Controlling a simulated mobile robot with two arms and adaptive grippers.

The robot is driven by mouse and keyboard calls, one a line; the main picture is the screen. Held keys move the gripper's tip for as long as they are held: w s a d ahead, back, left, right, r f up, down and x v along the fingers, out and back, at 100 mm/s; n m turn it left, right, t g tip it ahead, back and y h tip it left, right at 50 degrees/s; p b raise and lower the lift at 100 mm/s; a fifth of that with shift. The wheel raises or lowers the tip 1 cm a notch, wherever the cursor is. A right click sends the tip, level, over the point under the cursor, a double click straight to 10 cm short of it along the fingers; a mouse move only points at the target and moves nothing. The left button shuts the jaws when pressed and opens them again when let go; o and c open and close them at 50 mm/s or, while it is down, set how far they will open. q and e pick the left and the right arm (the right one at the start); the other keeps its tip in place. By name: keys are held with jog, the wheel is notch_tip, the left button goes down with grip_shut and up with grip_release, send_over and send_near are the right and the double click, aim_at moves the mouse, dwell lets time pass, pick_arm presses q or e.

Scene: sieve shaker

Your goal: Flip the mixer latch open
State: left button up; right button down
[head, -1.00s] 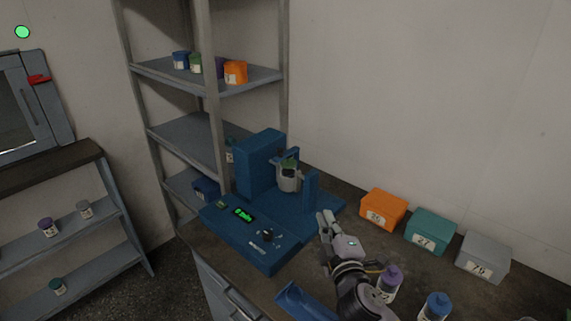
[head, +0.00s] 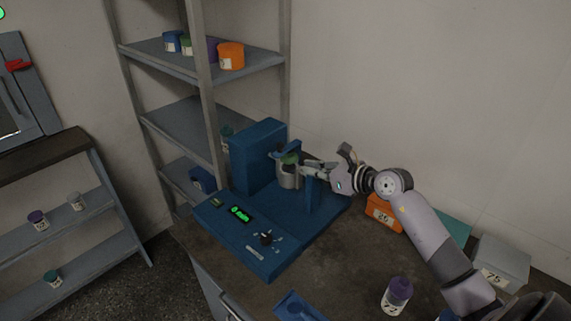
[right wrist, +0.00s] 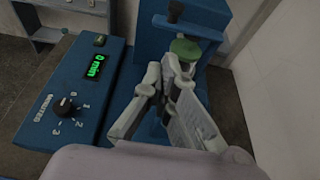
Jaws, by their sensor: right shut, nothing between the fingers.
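The blue mixer (head: 252,163) stands on the bench, with a green "0 min" display and a dial on its front panel (right wrist: 78,80). A grey container (head: 288,179) with a green lid (head: 289,158) sits in it. A blue latch bar (head: 286,148) lies just above the lid; in the right wrist view the bar (right wrist: 190,29) shows beyond the green lid (right wrist: 186,49). My right gripper (head: 304,167) is shut and empty, beside the container's right side, over the blue post (head: 312,194). In the right wrist view its fingertips (right wrist: 170,68) are close to the lid; contact is unclear. My left gripper is not in view.
An orange box (head: 382,214), a teal box (head: 455,227) and a grey box (head: 502,260) stand along the wall, partly behind my right arm. A purple-capped bottle (head: 397,296) stands at the front. A metal shelf (head: 185,115) rises behind the mixer. The middle bench is clear.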

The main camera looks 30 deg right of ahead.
aim_at(287, 146)
jog(key=p+x, duration=0.2)
jog(key=x, duration=0.8)
jog(key=shift+r, duration=0.1)
dwell(0.3)
